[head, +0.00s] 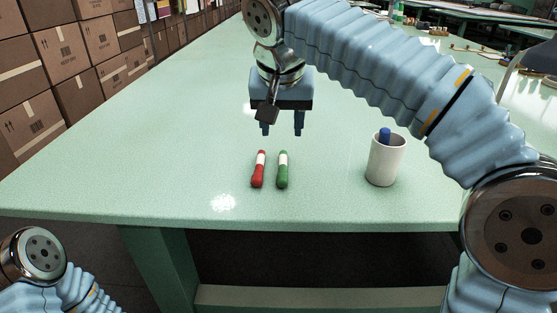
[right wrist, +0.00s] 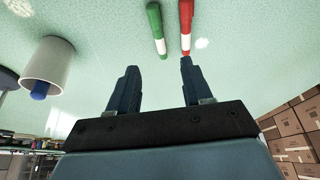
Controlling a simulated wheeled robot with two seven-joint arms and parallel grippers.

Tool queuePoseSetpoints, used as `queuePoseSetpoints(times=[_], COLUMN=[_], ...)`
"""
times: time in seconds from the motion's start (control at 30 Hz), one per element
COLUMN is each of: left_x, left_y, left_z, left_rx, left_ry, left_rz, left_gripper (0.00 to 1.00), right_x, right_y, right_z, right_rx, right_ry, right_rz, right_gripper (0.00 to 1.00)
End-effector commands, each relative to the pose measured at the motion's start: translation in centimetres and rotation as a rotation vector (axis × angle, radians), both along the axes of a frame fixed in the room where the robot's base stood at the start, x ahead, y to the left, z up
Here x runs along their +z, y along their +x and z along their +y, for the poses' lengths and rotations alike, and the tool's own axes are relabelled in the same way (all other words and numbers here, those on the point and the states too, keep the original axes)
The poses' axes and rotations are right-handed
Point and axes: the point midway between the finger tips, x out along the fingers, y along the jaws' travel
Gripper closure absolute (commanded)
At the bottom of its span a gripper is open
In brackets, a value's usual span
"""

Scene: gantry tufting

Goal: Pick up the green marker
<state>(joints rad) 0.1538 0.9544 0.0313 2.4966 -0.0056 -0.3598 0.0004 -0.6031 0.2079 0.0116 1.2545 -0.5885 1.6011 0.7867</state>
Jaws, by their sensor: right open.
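The green marker (head: 283,170) has a white band and lies on the pale green table (head: 130,180), beside a red marker (head: 259,169) to its left. In the right wrist view the green marker (right wrist: 156,28) lies beyond the gap between my fingers, with the red marker (right wrist: 186,25) to its right. My right gripper (head: 282,131) is open and empty, pointing down above and behind the markers, apart from both. Its two fingers also show in the right wrist view (right wrist: 157,85). My left arm shows at the lower left; its gripper is out of view.
A white cup (head: 385,160) holding a blue marker (head: 385,135) stands to the right of the markers. Stacked cardboard boxes (head: 75,55) line the left side beyond the table. The table's front edge runs just in front of the markers. The table left of the markers is clear.

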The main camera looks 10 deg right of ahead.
Motion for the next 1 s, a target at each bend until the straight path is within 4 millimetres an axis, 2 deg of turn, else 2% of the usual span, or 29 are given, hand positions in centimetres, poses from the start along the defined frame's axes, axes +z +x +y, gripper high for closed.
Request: queuePoseSetpoints(times=[0.1, 0.3, 0.5, 0.8, 1.0], left_x=[-0.8, -1.2, -1.4, -1.6, -1.6], left_y=[0.0, 0.0, 0.0, 0.0, 0.0], left_z=[0.0, 0.1, 0.1, 0.1, 0.1], left_rx=[0.001, 0.002, 0.002, 0.004, 0.004], left_ry=[0.001, 0.001, 0.002, 0.002, 0.002], left_rz=[0.001, 0.000, 0.000, 0.000, 0.000], left_gripper=[0.45, 0.45, 0.45, 0.45, 0.45], right_x=[-2.7, -6.1, -7.5, -11.6, -11.9], right_y=[0.9, 2.3, 2.9, 4.3, 4.5], right_z=[-0.4, -0.7, -0.9, -1.4, -1.5], right_rx=[-0.002, -0.002, 0.000, 0.000, 0.000], right_ry=[-0.001, -0.001, 0.000, -0.001, 0.001], right_rz=[0.005, 0.002, 0.001, 0.001, 0.000], right_gripper=[0.50, 0.50, 0.50, 0.50, 0.50])
